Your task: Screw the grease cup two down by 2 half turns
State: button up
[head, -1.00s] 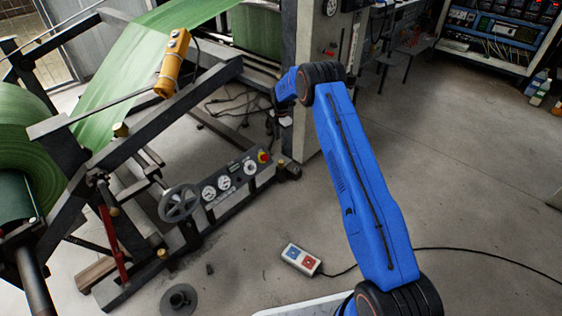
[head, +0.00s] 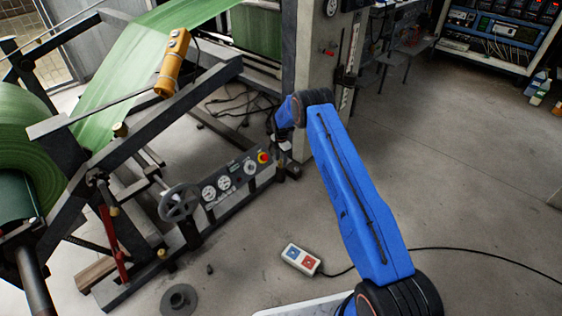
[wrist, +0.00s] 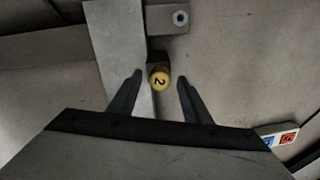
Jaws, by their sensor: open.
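Grease cup two (wrist: 159,79) is a small round yellow cap marked "2" in the wrist view. It sits beside a grey metal beam, on a dark mount. My gripper (wrist: 158,81) is open, with one dark finger on each side of the cup and a visible gap on both sides. Whether the fingertips are level with the cup in height I cannot tell. In the head view the gripper is small and dark beside the frame, and I cannot clearly make out cup two there.
A gauge panel (head: 232,180) with a red button and a handwheel (head: 179,202) stand on the machine frame. A pendant (head: 301,259) with a cable lies on the floor; it also shows in the wrist view (wrist: 278,138). The floor at right is clear.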

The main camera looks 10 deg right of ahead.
jog(key=shift+f, duration=0.3)
jog(key=shift+c, duration=0.7)
jog(key=c, duration=0.9)
jog(key=shift+c, duration=0.2)
